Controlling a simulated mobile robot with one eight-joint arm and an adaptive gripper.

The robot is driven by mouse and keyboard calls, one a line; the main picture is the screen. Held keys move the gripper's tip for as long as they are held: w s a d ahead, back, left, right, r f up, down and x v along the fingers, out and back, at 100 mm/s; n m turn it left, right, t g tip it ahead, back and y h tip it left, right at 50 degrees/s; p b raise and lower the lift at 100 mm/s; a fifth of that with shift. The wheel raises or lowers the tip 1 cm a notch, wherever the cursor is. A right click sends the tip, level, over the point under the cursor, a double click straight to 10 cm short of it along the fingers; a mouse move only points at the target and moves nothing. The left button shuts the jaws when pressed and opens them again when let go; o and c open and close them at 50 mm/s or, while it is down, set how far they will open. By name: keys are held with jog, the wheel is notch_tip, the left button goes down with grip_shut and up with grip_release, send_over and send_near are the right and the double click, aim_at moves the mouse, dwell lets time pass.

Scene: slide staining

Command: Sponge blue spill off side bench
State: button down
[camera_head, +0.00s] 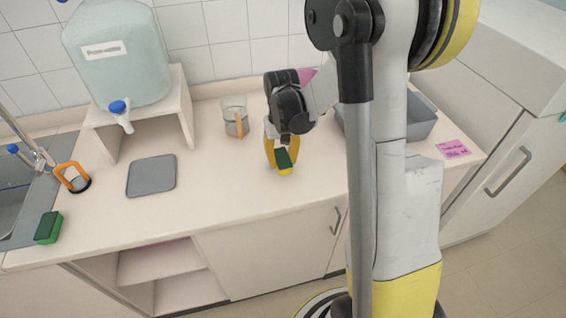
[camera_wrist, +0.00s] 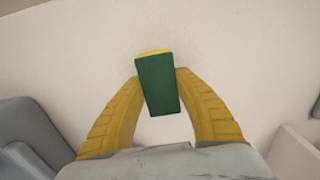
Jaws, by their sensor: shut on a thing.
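My gripper (camera_head: 283,158) has yellow fingers and is shut on a sponge (camera_head: 284,161) with a dark green top and a yellow lower layer. In the wrist view the sponge (camera_wrist: 158,85) sits between the two fingertips (camera_wrist: 158,80). The sponge is at or just above the side bench (camera_head: 215,180); I cannot tell if it touches. No blue spill shows on the bare bench top in either view; the part under the sponge and behind my arm is hidden.
A grey mat (camera_head: 152,176) lies left. A glass beaker (camera_head: 235,118) stands behind. A large water container (camera_head: 116,55) sits on a stand (camera_head: 187,105). Another green sponge (camera_head: 48,228) lies by the sink (camera_head: 12,205). A grey tray (camera_head: 421,118) and pink note (camera_head: 453,149) are right.

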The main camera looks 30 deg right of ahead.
aim_at(282, 158)
jog(key=shift+r+p, duration=1.65)
jog(key=shift+r, duration=1.15)
